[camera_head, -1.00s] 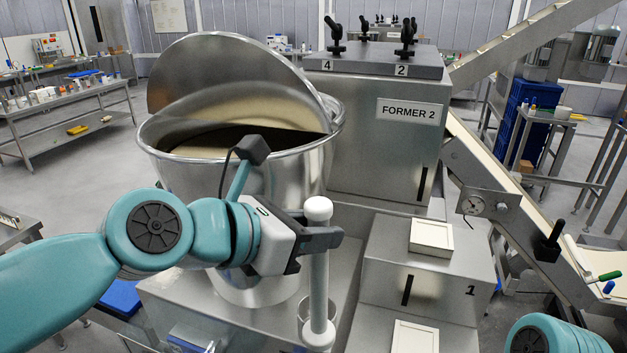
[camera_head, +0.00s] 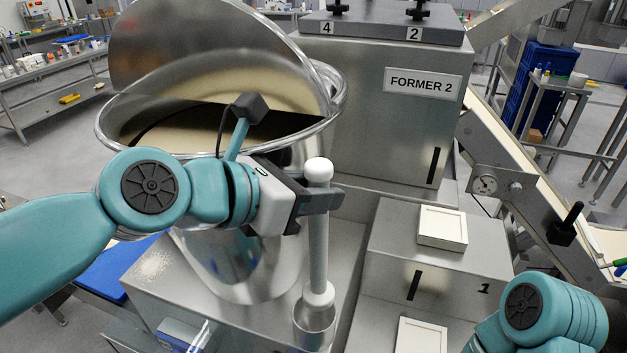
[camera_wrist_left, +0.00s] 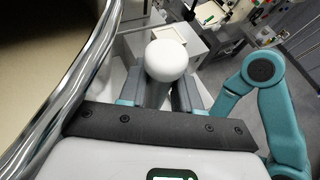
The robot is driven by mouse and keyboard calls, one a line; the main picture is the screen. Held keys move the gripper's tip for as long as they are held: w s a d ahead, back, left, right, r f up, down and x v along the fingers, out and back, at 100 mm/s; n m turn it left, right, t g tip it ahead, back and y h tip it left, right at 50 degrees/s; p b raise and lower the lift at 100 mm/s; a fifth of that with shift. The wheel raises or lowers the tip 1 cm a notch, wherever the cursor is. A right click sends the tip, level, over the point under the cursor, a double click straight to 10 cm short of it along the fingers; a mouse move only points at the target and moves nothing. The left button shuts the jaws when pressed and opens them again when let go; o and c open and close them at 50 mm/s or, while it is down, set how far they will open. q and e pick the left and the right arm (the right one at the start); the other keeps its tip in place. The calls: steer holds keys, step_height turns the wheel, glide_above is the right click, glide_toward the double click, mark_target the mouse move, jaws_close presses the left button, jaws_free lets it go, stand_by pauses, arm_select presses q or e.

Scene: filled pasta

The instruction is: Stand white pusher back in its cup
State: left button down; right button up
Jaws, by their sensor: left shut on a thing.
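The white pusher (camera_head: 318,235) is upright in the head view, with a round knob on top and a wider bulb at its lower end. My left gripper (camera_head: 322,200) is shut on its shaft just below the knob. In the left wrist view the knob (camera_wrist_left: 167,60) shows between the fingers (camera_wrist_left: 168,92). The metal cup (camera_head: 314,328) stands directly below the pusher. The lower bulb is at the cup's mouth and overlaps its rim; I cannot tell how far inside it is. My right arm shows at lower right, its gripper out of view.
A large steel bowl (camera_head: 125,128) with a raised lid stands left of and behind the pusher. The FORMER 2 machine (camera_head: 365,125) is behind. A stepped steel block marked 1 (camera_head: 450,275), bearing a pale tray (camera_head: 442,226), is at right.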

arm_select(q)
step_height(320, 180, down, 10)
steer(key=b, duration=0.8)
steer(key=shift+s+a+b, duration=0.15)
steer(key=shift+a+b, duration=0.1)
steer(key=shift+b, duration=0.15)
steer(key=shift+a+f, duration=0.1)
steer(key=shift+f, duration=0.1)
steer(key=shift+f+b, duration=0.1)
steer(key=shift+b, duration=0.2)
steer(key=shift+w+f, duration=0.2)
steer(key=shift+f, duration=0.1)
steer(key=shift+f+b, duration=0.15)
steer(key=shift+b, duration=0.15)
